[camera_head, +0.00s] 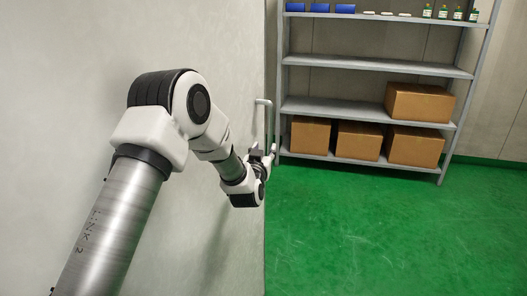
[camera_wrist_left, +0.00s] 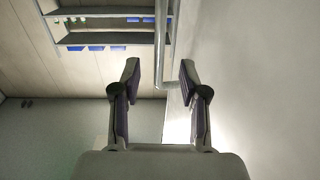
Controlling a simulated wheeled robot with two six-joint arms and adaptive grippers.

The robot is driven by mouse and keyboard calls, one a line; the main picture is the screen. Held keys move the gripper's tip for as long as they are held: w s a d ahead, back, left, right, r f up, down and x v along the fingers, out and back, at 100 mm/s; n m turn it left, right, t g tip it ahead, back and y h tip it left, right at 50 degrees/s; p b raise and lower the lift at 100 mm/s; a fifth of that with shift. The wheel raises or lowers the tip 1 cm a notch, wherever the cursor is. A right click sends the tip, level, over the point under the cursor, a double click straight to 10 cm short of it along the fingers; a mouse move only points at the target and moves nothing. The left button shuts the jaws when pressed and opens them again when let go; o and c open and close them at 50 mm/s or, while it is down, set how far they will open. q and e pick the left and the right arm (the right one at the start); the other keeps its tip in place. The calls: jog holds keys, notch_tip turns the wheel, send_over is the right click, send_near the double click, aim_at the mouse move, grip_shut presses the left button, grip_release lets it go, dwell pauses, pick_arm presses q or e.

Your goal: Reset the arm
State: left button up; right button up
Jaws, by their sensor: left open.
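My left arm comes in from the left in the head view, bent at the elbow, and reaches forward along a large pale panel. Its left gripper (camera_head: 268,153) is at the arm's far end, near the panel's edge and a grey handle (camera_head: 264,118). In the left wrist view the left gripper (camera_wrist_left: 160,78) has its two fingers apart, with nothing held between them. The handle (camera_wrist_left: 162,45) shows as a bar beyond the fingers; I cannot tell how far away it is. My right gripper does not show.
The pale panel (camera_head: 55,90) stands close along the left. A metal shelf (camera_head: 370,66) at the back holds cardboard boxes (camera_head: 357,141), blue bins (camera_head: 319,7) and small green bottles (camera_head: 443,13). The green floor (camera_head: 365,230) on the right is clear.

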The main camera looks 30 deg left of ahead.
pick_arm(q)
jog(key=shift+s, duration=0.2)
dwell(0.3)
jog(key=s+d+f+m+g+h, duration=0.1)
jog(key=s+d+f+g, duration=0.1)
jog(key=s+f, duration=0.5)
jog(key=s+d+f+m+g+h, duration=0.1)
jog(key=s+d+f+g, duration=0.15)
jog(key=f, duration=0.85)
jog(key=s+d+f+m+g+h, duration=0.1)
jog(key=s+d+f+g, duration=0.2)
jog(key=f, duration=0.6)
jog(key=s+d+f+g+h, duration=0.1)
jog(key=s+f+g, duration=0.15)
jog(key=s, duration=0.45)
jog(key=s+d+f+g, duration=0.1)
jog(key=s+d+f, duration=0.1)
jog(key=s+f, duration=0.35)
jog(key=s+d+f+g+h, duration=0.1)
jog(key=s+f+g, duration=0.1)
jog(key=s, duration=0.6)
jog(key=s+d+g, duration=0.2)
jog(key=s+g, duration=0.2)
jog(key=s, duration=0.9)
jog(key=shift+s+h, duration=0.4)
